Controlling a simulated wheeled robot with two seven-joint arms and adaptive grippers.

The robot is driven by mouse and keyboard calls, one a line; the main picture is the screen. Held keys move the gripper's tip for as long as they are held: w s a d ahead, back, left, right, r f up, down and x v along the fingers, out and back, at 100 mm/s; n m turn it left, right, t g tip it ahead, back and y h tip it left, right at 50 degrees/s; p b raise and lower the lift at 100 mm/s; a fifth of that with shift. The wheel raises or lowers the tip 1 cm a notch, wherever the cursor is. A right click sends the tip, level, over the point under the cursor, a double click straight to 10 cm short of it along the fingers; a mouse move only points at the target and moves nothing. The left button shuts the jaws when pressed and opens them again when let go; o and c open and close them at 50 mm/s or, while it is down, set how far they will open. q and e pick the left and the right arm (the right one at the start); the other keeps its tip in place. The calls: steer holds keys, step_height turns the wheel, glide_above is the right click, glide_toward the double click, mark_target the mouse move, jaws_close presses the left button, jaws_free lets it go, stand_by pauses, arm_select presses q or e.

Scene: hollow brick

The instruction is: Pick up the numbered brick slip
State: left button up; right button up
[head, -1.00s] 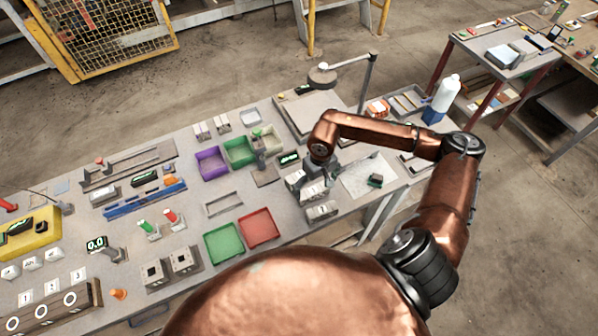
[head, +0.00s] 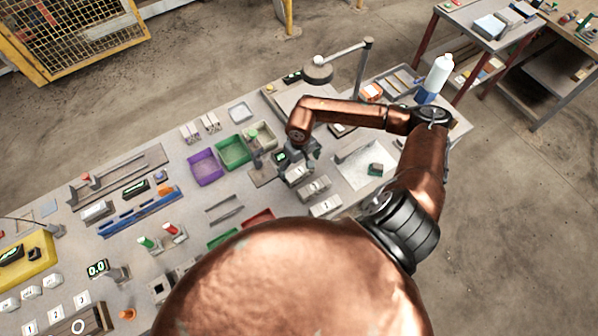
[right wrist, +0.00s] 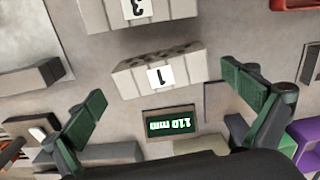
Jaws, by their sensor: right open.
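A grey brick slip with a white label reading 1 (right wrist: 158,74) lies on the bench, upside down in the right wrist view. A second brick slip labelled 3 (right wrist: 137,10) lies beyond it at the top edge. My right gripper (right wrist: 165,98) is open and empty. Its green-padded fingers spread to either side of the slip labelled 1, apart from it. In the head view my right gripper (head: 298,158) hangs over the bench beside a row of these slips, with another slip (head: 326,206) closer to my body. My left gripper does not show.
A small display reading 110 mm (right wrist: 170,124) sits close to the slip. A purple tray (head: 206,168) and a green tray (head: 233,152) stand to the left. A lamp (head: 318,70) and a white bottle (head: 440,72) stand behind.

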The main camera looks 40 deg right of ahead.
step_height(320, 180, down, 2)
steer(key=shift+f, duration=0.25)
steer(key=c, duration=1.2)
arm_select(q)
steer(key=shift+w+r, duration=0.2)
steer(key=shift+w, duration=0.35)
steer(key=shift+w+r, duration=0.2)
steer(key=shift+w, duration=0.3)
arm_select(e)
steer(key=shift+c, duration=0.3)
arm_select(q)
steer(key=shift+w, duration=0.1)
